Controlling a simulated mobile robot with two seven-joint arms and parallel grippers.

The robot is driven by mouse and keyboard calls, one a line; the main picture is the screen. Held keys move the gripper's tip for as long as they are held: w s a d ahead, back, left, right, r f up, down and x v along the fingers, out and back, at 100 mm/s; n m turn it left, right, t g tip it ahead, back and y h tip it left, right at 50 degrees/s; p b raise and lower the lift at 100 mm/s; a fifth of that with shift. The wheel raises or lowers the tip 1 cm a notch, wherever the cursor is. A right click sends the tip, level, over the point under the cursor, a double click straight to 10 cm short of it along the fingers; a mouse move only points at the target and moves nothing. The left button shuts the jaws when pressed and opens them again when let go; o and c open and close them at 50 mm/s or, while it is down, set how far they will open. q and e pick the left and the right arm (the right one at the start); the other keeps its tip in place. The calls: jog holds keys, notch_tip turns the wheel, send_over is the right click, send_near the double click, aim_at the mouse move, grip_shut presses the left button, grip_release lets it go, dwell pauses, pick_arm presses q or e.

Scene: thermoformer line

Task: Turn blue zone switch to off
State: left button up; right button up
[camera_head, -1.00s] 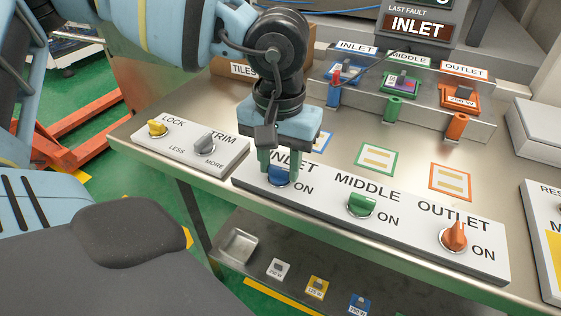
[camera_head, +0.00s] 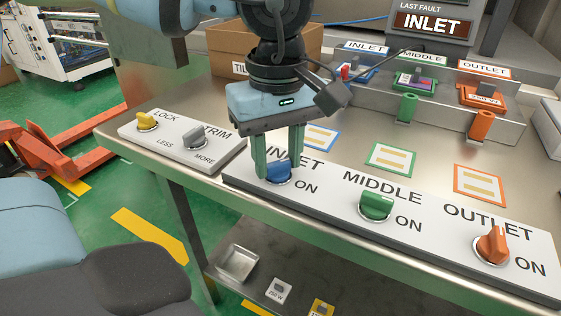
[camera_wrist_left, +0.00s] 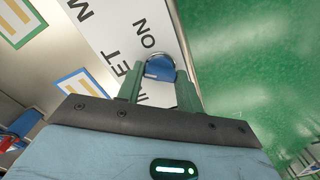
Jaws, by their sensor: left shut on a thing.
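The blue zone switch (camera_head: 279,173) sits at the left end of the white switch panel (camera_head: 410,250), beside the INLET and ON lettering. My left gripper (camera_head: 279,170) points down with its green fingers on either side of the blue knob, shut on it. In the left wrist view the blue knob (camera_wrist_left: 158,68) shows between the fingertips (camera_wrist_left: 156,75). The fingers hide part of the INLET label and some of the knob. My right gripper is not in view.
On the same panel are the green MIDDLE knob (camera_head: 375,206) and orange OUTLET knob (camera_head: 492,245). A smaller panel with the yellow LOCK knob (camera_head: 146,121) and grey TRIM knob (camera_head: 194,136) lies to the left. A cardboard box (camera_head: 222,50) stands behind my arm.

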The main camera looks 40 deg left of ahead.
pick_arm(q)
jog(key=n+b, duration=0.1)
jog(key=n, duration=0.2)
jog(key=shift+n+b, duration=0.3)
jog(key=shift+b, duration=0.1)
jog(key=n+b, duration=0.1)
jog(key=n, duration=0.2)
jog(key=shift+n, duration=0.3)
jog(key=o, duration=1)
jog(key=shift+r, duration=0.1)
